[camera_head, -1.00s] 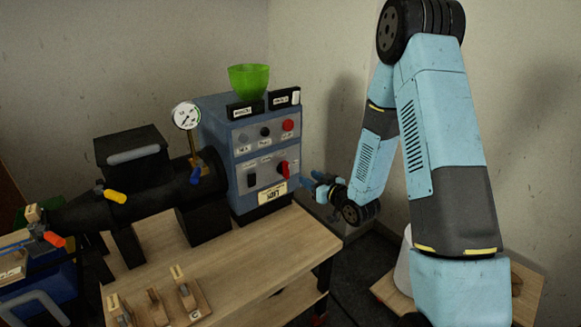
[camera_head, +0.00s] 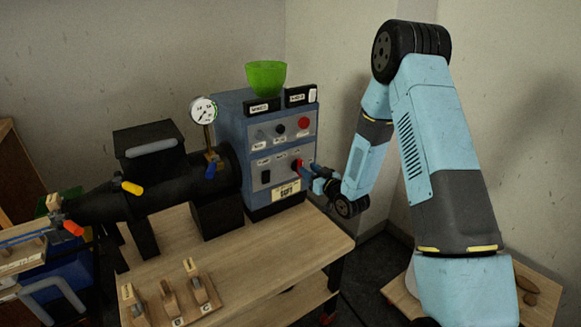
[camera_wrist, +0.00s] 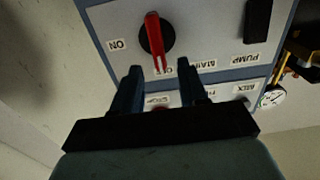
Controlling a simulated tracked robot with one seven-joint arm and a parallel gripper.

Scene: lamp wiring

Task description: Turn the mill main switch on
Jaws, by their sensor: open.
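The mill's main switch is a red handle on a black disc (camera_wrist: 153,38), seen large and upside down in the wrist view. Its handle points down the picture toward the partly covered OFF label; the ON label (camera_wrist: 118,45) is to the left and MAIN (camera_wrist: 198,64) to the right. In the head view the red switch (camera_head: 297,164) sits low on the right of the blue control box (camera_head: 232,130). My gripper (camera_wrist: 158,66) is open and empty, its two fingers pointing at the panel, just short of the handle's tip. In the head view my gripper (camera_head: 312,171) is close beside the switch.
A black PUMP switch (camera_wrist: 258,20) is beside the main switch. A red button (camera_head: 303,123) is higher on the panel. A green bowl (camera_head: 266,76) stands on the box. A pressure gauge (camera_head: 204,110) and black machine body are left. The wooden table (camera_head: 270,250) is mostly clear.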

